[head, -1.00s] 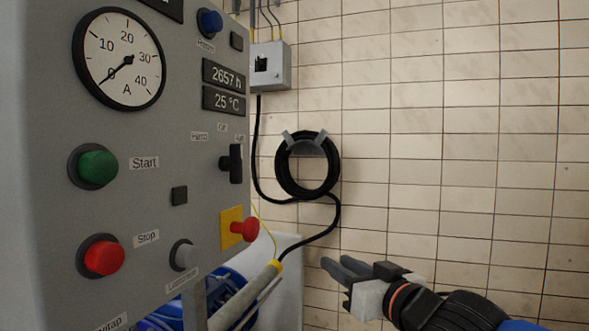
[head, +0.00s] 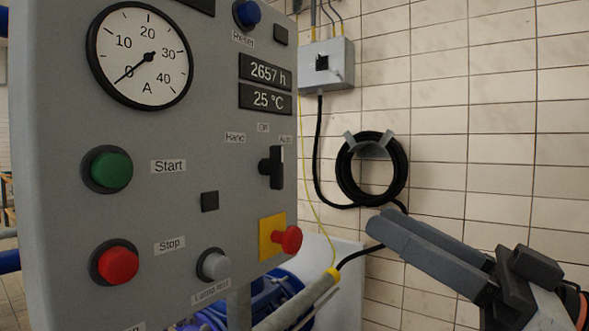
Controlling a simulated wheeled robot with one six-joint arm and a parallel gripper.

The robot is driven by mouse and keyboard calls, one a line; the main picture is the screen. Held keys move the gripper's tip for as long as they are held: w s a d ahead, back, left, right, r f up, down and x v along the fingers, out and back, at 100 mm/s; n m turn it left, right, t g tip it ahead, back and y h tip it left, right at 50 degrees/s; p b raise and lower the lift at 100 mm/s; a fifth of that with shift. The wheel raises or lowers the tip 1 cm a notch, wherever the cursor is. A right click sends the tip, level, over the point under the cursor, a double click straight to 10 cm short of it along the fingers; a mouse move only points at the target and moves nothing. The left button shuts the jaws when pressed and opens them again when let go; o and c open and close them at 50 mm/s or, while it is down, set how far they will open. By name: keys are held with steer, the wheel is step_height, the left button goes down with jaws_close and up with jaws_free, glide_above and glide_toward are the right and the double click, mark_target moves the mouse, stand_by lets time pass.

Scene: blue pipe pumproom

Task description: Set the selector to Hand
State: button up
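The selector (head: 276,167) is a black upright handle on the right part of the grey panel (head: 200,100). Above it are the labels Hand (head: 235,138) at left, Off (head: 263,127) in the middle and Auto (head: 285,139) at right. The handle's top, with a pale mark, lies just under the Auto label; its exact angle is hard to tell at this slant. My gripper (head: 382,221) is to the right of and below the selector, apart from the panel. Its two grey fingers point left and overlap in view, so their gap is unclear. No object shows between them.
A red knob on a yellow plate (head: 272,237) juts out below the selector. Green Start (head: 109,170), red Stop (head: 116,264) and a grey lamp-test button (head: 213,265) are on the panel. A black hose coil (head: 347,185) hangs on the tiled wall behind.

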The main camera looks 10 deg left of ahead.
mark_target(282, 166)
steer(key=shift+x, duration=8.35)
steer(key=shift+f, duration=0.1)
jaws_close()
